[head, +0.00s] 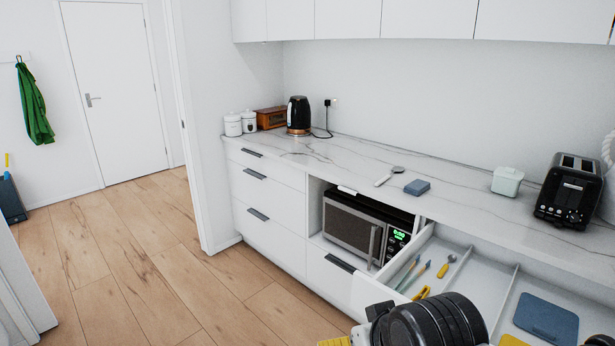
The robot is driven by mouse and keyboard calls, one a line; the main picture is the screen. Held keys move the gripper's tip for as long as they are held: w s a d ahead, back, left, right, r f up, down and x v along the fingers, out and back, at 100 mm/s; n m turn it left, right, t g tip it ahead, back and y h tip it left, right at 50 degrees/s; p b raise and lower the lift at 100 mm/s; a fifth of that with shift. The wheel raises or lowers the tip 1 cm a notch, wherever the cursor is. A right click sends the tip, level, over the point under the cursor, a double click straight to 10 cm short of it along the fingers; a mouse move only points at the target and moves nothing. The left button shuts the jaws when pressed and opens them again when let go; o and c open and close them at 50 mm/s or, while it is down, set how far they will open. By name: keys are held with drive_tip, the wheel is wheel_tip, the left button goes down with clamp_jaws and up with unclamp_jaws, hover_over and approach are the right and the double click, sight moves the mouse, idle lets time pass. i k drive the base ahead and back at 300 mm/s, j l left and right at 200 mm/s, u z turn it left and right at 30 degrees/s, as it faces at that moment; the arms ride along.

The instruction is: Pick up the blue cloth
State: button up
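A small folded blue item (417,187), which looks like a cloth, lies flat on the marble counter, just right of a spoon-like utensil (389,176). A second, larger flat blue piece (546,318) lies in the right part of the open drawer; I cannot tell whether it is cloth. A black ribbed part of my arm shows at the bottom edge, in front of the drawer and well below the counter item. My gripper's fingers are not visible, and nothing is seen touching either blue item.
The open drawer (478,282) holds several utensils and juts out below the counter. A microwave (352,232) sits left of it. On the counter are a lidded white container (507,181), a black toaster (568,192) and a kettle (298,116).

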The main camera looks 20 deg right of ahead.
sight(418, 186)
drive_tip(key=i+j, duration=0.35)
drive_tip(key=i, duration=0.2)
drive_tip(key=i+j, duration=0.35)
drive_tip(key=i, duration=0.2)
drive_tip(key=i+j+z, duration=0.1)
drive_tip(key=i+j, duration=0.2)
drive_tip(key=i, duration=0.3)
drive_tip(key=i+l+z, duration=0.15)
drive_tip(key=z, duration=0.3)
drive_tip(key=i+z, duration=0.55)
drive_tip(key=z, duration=0.3)
drive_tip(key=i+z, duration=0.2)
drive_tip(key=z, duration=0.25)
drive_tip(key=i+j+z, duration=0.2)
drive_tip(key=z, duration=0.25)
drive_tip(key=i+j+z, duration=0.25)
drive_tip(key=i+l, duration=0.05)
drive_tip(key=i, duration=0.05)
